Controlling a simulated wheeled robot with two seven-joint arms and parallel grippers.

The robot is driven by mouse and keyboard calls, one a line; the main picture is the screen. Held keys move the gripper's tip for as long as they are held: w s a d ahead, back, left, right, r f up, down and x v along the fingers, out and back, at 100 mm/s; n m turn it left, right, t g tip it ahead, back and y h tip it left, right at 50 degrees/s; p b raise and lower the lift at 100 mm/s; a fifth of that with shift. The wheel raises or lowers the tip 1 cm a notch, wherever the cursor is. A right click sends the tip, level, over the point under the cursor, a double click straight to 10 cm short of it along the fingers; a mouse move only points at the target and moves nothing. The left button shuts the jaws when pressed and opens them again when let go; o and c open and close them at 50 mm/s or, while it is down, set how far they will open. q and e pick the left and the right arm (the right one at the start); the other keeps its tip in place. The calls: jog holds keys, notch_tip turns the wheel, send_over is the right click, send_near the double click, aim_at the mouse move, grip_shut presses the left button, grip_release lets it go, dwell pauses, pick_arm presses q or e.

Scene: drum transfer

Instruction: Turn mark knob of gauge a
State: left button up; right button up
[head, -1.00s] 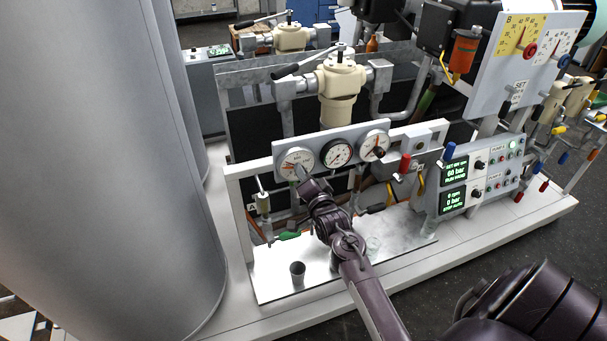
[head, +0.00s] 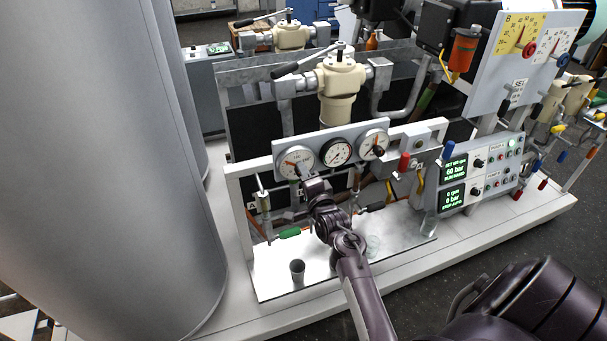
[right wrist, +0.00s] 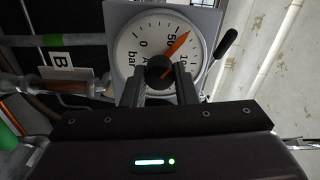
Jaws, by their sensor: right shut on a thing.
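Gauge A is a round white dial marked "A bar" with an orange pointer, on a grey plate. It fills the top of the right wrist view (right wrist: 135,57). In the head view it appears to be the left gauge (head: 292,156) of three on a panel. Its black mark knob (right wrist: 160,68) stands at the dial's centre. My right gripper (right wrist: 160,84) is shut on the knob, one finger at each side. In the head view the right gripper (head: 304,181) reaches up to the lower part of the left gauge and hides some of it. My left gripper is not in view.
The middle gauge (head: 336,152) and the right gauge (head: 373,143) sit close beside. A control box (head: 478,178) stands at right. A large grey cylinder (head: 120,150) stands at left.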

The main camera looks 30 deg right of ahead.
jog(key=o, duration=1)
jog(key=shift+s, duration=0.1)
jog(key=b+v, duration=0.2)
jog(key=v, duration=0.5)
jog(key=shift+s+a, duration=0.1)
jog(key=shift+s, duration=0.2)
